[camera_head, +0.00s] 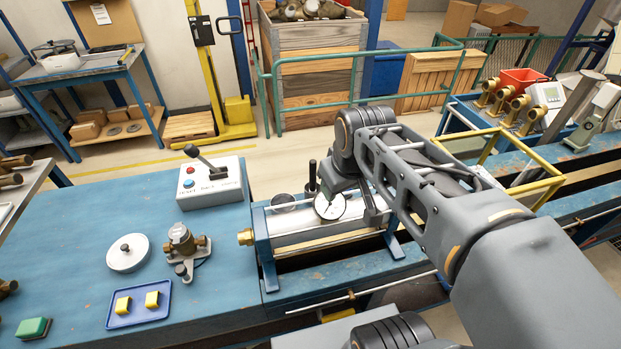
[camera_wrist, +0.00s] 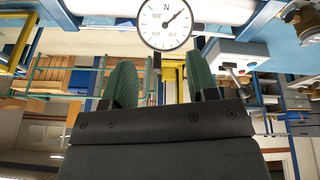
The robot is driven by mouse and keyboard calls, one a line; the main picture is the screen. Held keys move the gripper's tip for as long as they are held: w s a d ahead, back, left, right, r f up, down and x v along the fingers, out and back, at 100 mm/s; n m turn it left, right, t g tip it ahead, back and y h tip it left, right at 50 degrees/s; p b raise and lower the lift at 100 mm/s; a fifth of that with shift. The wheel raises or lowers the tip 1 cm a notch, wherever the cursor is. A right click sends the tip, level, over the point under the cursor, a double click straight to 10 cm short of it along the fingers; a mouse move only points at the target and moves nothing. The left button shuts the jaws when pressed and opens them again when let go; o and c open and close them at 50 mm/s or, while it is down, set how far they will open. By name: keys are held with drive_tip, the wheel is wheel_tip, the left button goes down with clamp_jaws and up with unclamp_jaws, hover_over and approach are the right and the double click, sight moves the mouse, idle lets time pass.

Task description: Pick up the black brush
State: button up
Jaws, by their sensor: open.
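A slim black upright piece (camera_head: 312,177) stands on the test bench, just left of my gripper in the head view. It may be the handle of the black brush; I cannot make out bristles. My gripper (camera_head: 333,182) is over the bench, close behind the white dial gauge (camera_head: 330,206). In the wrist view my gripper (camera_wrist: 161,78) shows two green-padded fingers spread apart with nothing held between them. The dial gauge (camera_wrist: 165,24) appears beyond the fingertips there. I cannot pick out a brush in the wrist view.
The blue workbench (camera_head: 85,225) holds a switch box (camera_head: 210,183), a round white lid (camera_head: 127,253), a brass meter (camera_head: 182,240), a blue tray (camera_head: 139,304) with two yellow blocks, and a green block (camera_head: 34,328). A yellow frame (camera_head: 540,187) stands right of my arm.

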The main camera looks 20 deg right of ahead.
drive_tip(key=w+r+n+g+b, duration=0.2)
drive_tip(key=w+n, duration=0.4)
drive_tip(key=w, duration=0.3)
drive_tip(key=n+g+b, duration=0.2)
drive_tip(key=n+b, duration=0.1)
drive_tip(key=n, duration=0.4)
hover_over(314, 161)
wheel_tip(314, 161, down, 3)
wheel_tip(314, 161, down, 8)
drive_tip(key=shift+s+f+b, duration=0.1)
drive_tip(key=shift+b, duration=0.45)
drive_tip(key=shift+a+f, duration=0.15)
drive_tip(key=shift+f, duration=2.5)
drive_tip(key=shift+c, duration=0.4)
clamp_jaws()
